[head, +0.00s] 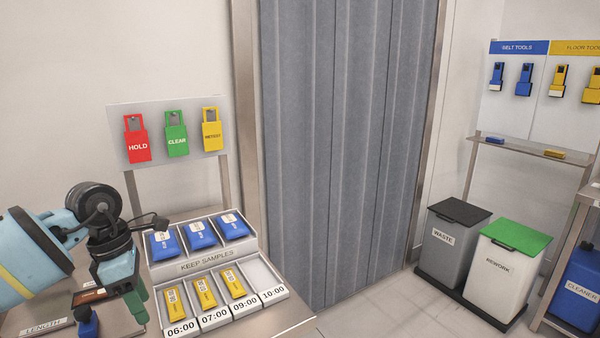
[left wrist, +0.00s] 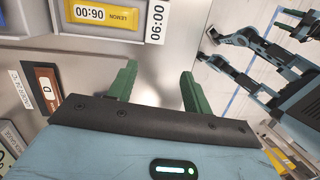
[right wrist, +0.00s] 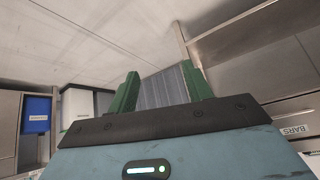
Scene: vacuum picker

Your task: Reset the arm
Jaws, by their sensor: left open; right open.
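My left arm comes in from the left in the head view, and its gripper (head: 140,305) hangs beside the left end of the sample rack. In the left wrist view the green fingers of the left gripper (left wrist: 157,88) are apart with nothing between them. A yellow lemon packet (left wrist: 103,15) in the 06:00 slot lies beyond them. My right gripper (right wrist: 163,88) shows only in its own wrist view, with its green fingers apart and empty. Past it are the floor and a grey curtain (right wrist: 165,88).
The keep samples rack (head: 207,264) holds blue packets behind and yellow packets in front; the 10:00 slot is empty. A board (head: 195,125) with red, green and yellow tags stands behind. The waste bin (head: 445,240) and rework bin (head: 508,270) stand right; floor before the curtain is clear.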

